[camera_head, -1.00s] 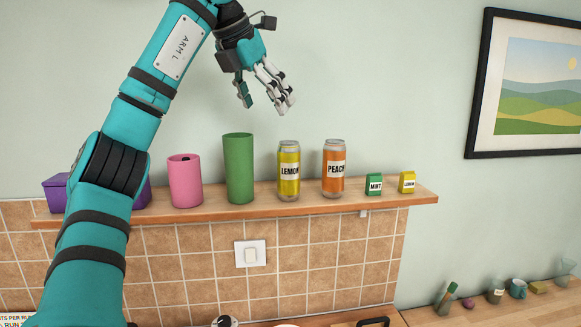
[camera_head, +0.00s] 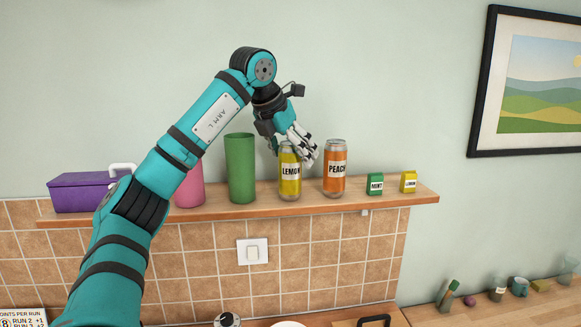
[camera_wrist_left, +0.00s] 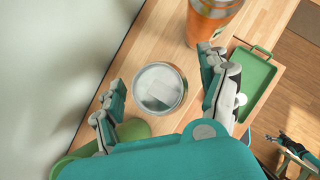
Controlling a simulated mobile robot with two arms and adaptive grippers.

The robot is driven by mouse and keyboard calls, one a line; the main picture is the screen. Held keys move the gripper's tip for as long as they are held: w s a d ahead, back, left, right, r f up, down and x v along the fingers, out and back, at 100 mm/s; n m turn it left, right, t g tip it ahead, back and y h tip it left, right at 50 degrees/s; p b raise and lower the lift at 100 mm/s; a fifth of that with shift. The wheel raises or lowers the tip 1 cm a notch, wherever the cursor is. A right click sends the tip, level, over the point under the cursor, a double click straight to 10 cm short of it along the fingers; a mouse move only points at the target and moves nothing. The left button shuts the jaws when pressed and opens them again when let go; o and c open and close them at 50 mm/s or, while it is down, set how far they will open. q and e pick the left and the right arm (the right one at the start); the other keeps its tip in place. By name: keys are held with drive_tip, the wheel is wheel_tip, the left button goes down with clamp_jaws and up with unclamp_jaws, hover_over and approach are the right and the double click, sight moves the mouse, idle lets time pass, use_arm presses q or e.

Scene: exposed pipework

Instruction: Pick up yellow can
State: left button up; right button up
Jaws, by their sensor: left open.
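The yellow can (camera_head: 289,181), labelled LEMON, stands upright on the wooden shelf between the green cup and the orange can. My left gripper (camera_head: 298,149) is at the top of the can in the head view, with its fingers partly covering the can's upper right. In the left wrist view, the can's round silver top (camera_wrist_left: 160,88) lies between the spread fingers of my left gripper (camera_wrist_left: 164,80). The gripper is open, with a gap visible on both sides of the can. A small teal and dark part at the wrist view's lower right looks like my right gripper; its fingers are unclear.
The green cup (camera_head: 240,170) stands close left of the can, the orange PEACH can (camera_head: 335,176) close right. Small MINT (camera_head: 375,184) and yellow (camera_head: 408,182) boxes stand farther right. A pink cup (camera_head: 190,186) and purple box (camera_head: 82,193) are left. The wall is behind.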

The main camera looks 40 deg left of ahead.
use_arm(q)
drive_tip(key=shift+p+x, duration=0.45)
drive_tip(key=shift+x, duration=1.25)
drive_tip(key=shift+s, duration=0.1)
drive_tip(key=c, duration=0.5)
clamp_jaws()
